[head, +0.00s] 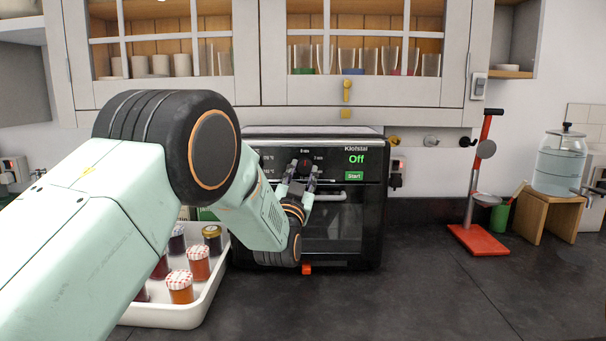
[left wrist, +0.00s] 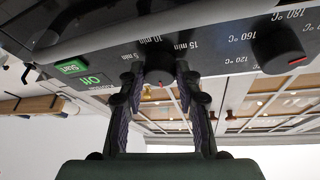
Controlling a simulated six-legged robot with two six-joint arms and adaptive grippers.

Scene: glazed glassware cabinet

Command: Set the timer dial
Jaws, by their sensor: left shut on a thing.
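The timer dial (left wrist: 159,64) is a black knob on the dark front panel of a countertop oven (head: 335,222). In the upside-down left wrist view, the labels 5 min, 10 min and 15 min surround it, and a small red mark shows on the side away from 10 min. My left gripper (head: 299,180) reaches the panel from below, and its two fingers close on the dial from both sides. The display (head: 357,159) reads Off, with a green Start button (head: 354,175) below it. My right gripper is not in view.
A temperature dial (left wrist: 279,53) sits beside the timer dial. A white tray (head: 192,309) of jam jars stands left of the oven, partly behind my left arm. A red stand (head: 480,240) and a glass dispenser (head: 560,163) are at right. The front right counter is clear.

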